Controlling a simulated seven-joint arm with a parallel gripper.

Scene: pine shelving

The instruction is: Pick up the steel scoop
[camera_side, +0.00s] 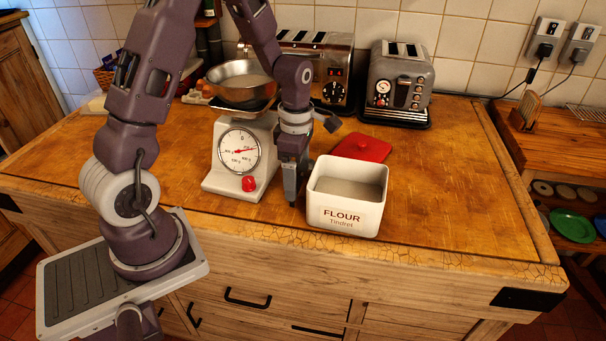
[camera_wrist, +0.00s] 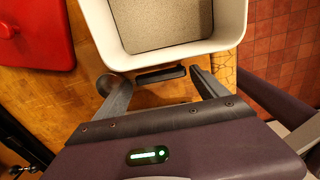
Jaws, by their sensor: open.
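I cannot make out the steel scoop with certainty in either view. In the wrist view a dark elongated piece (camera_wrist: 161,74) lies between my open fingers, close against the near wall of the white flour tin (camera_wrist: 240,18); it may be a handle. A small grey rounded shape (camera_wrist: 106,83) shows by the left finger, and I cannot tell what it is. My gripper (camera_wrist: 160,82) is open, and in the side view my gripper (camera_side: 291,200) points down just left of the flour tin (camera_side: 345,212), low over the worktop.
A white kitchen scale (camera_side: 218,180) with a steel bowl (camera_side: 238,80) stands left of my gripper. A red lid (camera_side: 361,149) lies behind the flour tin. Two toasters, one a silver toaster (camera_side: 401,85), stand at the back. The worktop (camera_side: 450,180) right of the tin is clear.

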